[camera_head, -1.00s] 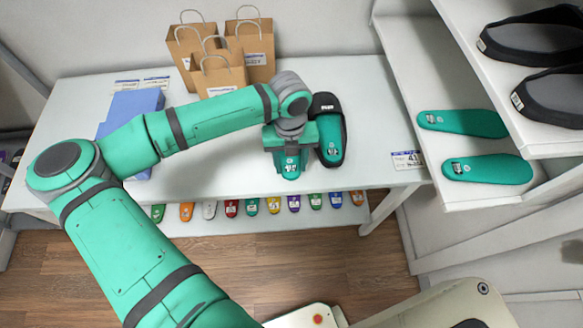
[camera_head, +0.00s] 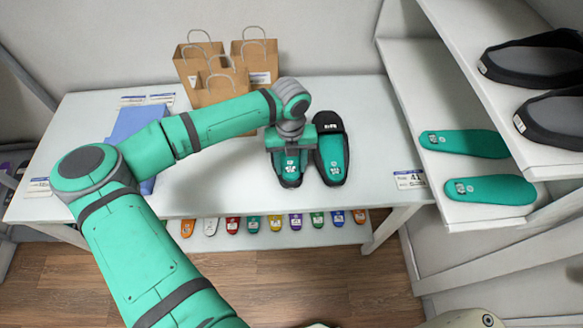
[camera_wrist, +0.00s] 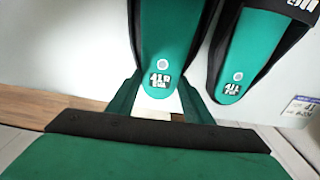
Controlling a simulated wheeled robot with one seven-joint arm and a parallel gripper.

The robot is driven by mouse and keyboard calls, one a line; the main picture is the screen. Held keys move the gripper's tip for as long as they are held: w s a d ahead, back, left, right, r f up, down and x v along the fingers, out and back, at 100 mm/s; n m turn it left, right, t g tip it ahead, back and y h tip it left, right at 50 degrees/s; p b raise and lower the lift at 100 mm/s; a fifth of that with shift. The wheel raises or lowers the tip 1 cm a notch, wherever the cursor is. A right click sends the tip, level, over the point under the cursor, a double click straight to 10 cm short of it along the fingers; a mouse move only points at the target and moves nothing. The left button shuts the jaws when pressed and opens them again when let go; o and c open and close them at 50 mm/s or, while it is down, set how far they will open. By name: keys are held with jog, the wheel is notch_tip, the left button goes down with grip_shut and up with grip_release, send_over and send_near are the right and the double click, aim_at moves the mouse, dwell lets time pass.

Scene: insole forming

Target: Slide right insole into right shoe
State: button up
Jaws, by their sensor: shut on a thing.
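A green insole with a white label (camera_wrist: 160,85) lies lengthwise within the black edges of the left-hand shoe (camera_wrist: 202,50) on the table. My gripper (camera_wrist: 160,92) is shut on the insole's near, heel end, with a finger at each side. In the head view my gripper (camera_head: 289,152) is over this shoe and hides its front part; the heel end of the insole (camera_head: 289,168) shows below it. The toe end is out of sight.
A second black shoe with a green insole (camera_head: 333,158) stands close on the right. A price card (camera_head: 408,179) lies near the table's (camera_head: 380,130) right edge. Paper bags (camera_head: 222,85) and a blue stack (camera_head: 137,122) stand behind and left. A white rack (camera_head: 400,95) holds more insoles and shoes.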

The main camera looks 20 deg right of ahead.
jog(key=shift+w, duration=0.2)
jog(key=o, duration=1.2)
jog(key=shift+d, duration=0.1)
jog(key=shift+c, duration=0.2)
notch_tip(320, 180, up, 11)
jog(key=shift+w+f, duration=0.15)
jog(key=shift+w, duration=0.15)
jog(key=shift+d, duration=0.1)
